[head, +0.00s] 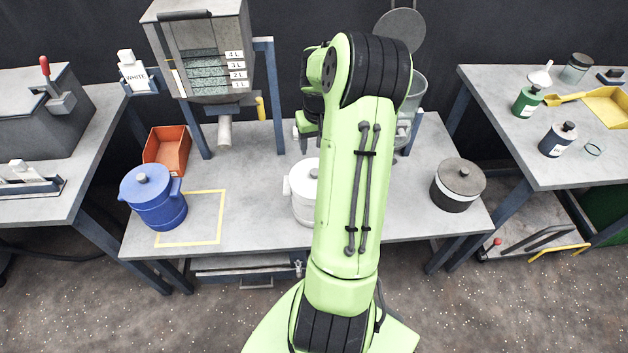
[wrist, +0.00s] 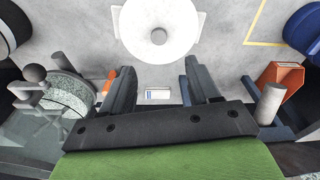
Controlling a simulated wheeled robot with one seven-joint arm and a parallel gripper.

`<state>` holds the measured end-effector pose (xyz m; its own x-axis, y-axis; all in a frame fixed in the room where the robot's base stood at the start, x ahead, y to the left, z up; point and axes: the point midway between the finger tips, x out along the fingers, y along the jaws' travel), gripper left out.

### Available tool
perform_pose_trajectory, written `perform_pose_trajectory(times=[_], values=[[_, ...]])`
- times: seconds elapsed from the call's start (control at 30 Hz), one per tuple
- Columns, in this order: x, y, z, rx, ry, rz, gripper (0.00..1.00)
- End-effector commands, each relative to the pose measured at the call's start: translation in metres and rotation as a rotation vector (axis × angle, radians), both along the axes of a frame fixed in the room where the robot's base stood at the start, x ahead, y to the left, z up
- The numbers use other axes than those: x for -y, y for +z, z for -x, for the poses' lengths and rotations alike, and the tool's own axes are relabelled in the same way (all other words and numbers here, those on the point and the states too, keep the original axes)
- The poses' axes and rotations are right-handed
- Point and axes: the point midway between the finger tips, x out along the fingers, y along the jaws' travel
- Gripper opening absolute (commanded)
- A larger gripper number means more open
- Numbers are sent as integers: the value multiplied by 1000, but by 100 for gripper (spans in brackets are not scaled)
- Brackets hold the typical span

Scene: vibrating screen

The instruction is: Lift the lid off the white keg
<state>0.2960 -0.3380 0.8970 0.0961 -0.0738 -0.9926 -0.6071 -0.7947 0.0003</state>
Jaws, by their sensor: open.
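The white keg (head: 303,205) stands on the middle of the grey bench, partly hidden behind my arm in the head view. In the wrist view its round white lid (wrist: 135,28) shows from above, with a grey knob (wrist: 158,36) at its centre. The lid appears seated on the keg. My gripper (wrist: 154,88) is open and empty in the wrist view. Its two dark fingers point toward the keg and stay apart from the knob. In the head view my arm hides most of the gripper.
A dark-lidded keg (head: 456,196) stands right. An orange bin (head: 166,150) and a hopper (head: 205,60) are at the back left.

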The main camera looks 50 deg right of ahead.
Motion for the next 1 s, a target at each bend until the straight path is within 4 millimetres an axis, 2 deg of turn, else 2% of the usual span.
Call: perform_pose_trajectory(times=[0.03, 0.2, 0.37, 0.6, 0.87, 1.0], values=[[1, -18, 0, -2, -2, -3, 61], [3, -57, -4, -2, -2, -3, 61], [5, -74, -6, -1, -2, -1, 61], [8, -116, -9, -1, -2, -1, 61], [9, -119, -10, -1, -1, 1, 61], [8, -119, -10, -1, -1, 1, 41]])
